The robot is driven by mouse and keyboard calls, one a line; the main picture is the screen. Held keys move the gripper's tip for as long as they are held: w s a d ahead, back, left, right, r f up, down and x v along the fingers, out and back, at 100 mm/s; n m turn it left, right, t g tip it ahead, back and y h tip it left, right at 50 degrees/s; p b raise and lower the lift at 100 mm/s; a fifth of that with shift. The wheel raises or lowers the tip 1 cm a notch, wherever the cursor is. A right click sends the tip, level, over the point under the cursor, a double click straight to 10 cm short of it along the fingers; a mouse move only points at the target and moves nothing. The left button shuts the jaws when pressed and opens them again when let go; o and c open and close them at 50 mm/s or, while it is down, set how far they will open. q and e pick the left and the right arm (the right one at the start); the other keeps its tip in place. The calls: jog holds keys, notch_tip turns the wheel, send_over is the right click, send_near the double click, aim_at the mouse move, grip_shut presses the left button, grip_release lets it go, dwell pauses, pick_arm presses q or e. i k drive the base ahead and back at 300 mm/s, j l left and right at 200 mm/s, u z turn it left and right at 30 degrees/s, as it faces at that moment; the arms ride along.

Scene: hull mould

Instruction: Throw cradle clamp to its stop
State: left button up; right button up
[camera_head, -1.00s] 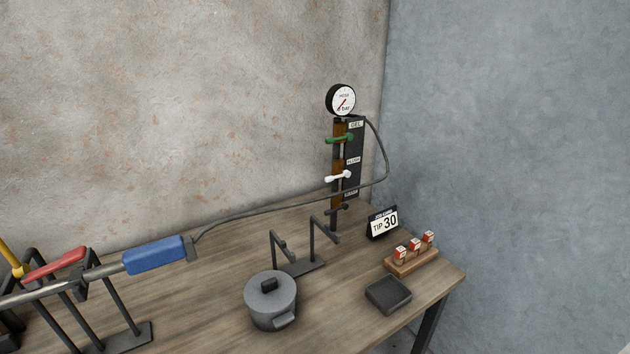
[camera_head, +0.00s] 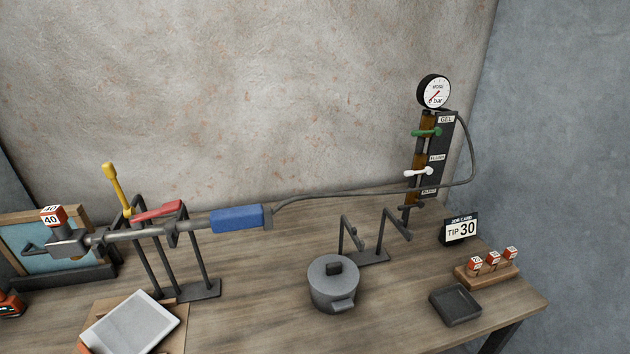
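A spray lance with a blue grip (camera_head: 237,218) and a red lever (camera_head: 158,211) lies across a black cradle stand (camera_head: 190,291) on the left of the bench. A yellow-handled lever (camera_head: 115,187) stands up at the cradle, tilted to the left; it looks like the cradle clamp. Its lower end is partly hidden behind the lance. An orange-and-white block marked 40 (camera_head: 52,216) sits on the lance's left end. Neither of my grippers is in view.
A lidded grey pot (camera_head: 333,284) and an empty black stand (camera_head: 372,257) are mid-bench. A hose runs to the valve panel (camera_head: 433,165) with gauge (camera_head: 434,92). A TIP 30 card (camera_head: 461,229), tip rack (camera_head: 487,272), dark tray (camera_head: 455,304) and white tablet (camera_head: 130,324) also lie around.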

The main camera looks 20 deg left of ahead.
aim_at(108, 168)
jog(key=k+j+u, duration=0.1)
jog(key=u, duration=1.45)
